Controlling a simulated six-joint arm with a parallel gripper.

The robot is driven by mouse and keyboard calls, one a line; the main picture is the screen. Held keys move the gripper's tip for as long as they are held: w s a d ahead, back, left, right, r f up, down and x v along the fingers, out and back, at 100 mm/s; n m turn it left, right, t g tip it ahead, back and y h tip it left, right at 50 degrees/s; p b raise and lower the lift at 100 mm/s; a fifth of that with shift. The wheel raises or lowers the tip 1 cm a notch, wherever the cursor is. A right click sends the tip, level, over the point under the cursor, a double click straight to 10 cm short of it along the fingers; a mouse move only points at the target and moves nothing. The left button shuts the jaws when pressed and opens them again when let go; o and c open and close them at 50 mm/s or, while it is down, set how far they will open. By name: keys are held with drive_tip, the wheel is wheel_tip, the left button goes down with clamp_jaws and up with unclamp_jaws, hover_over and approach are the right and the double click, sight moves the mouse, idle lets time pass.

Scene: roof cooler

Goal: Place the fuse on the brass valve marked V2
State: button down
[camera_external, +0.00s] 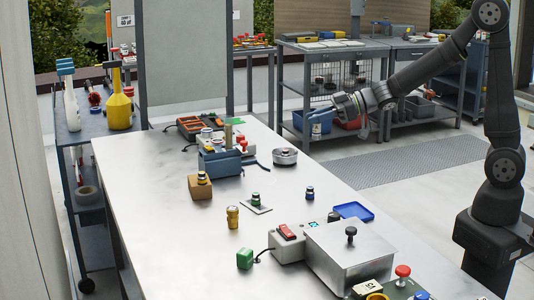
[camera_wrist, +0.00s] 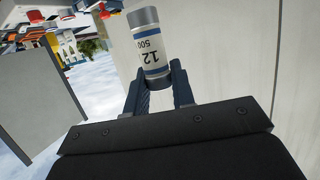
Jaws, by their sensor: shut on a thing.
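My gripper (camera_wrist: 155,78) is shut on a white cylinder with grey end caps, the fuse (camera_wrist: 150,44), printed with "12" and "500". In the external view my gripper (camera_external: 320,118) is raised above the far right side of the steel table, away from the things on it; the fuse is too small there to make out clearly. A small brass-coloured fitting (camera_external: 232,217) stands upright on the table, left of the middle. It may be the brass valve, but no V2 mark is readable.
The steel table (camera_external: 180,225) holds a brown block (camera_external: 200,188), a blue toolbox (camera_external: 220,162), a round metal dish (camera_external: 285,156), a blue tray (camera_external: 353,212), a green block (camera_external: 244,259) and a large metal box (camera_external: 348,250) with a knob. The left front area is clear.

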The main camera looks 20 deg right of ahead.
drive_tip(key=a+n+g, duration=0.3)
drive_tip(key=a+g, duration=0.1)
drive_tip(key=a, duration=0.8)
drive_tip(key=n+g, duration=0.3)
drive_tip(key=g, duration=0.1)
hover_over(232, 209)
wheel_tip(232, 209, down, 7)
drive_tip(key=shift+w+d+f, duration=0.1)
drive_tip(key=shift+f, duration=1.8)
drive_tip(key=shift+f, duration=0.15)
drive_tip(key=c, duration=1.2)
unclamp_jaws()
drive_tip(key=shift+c, duration=0.2)
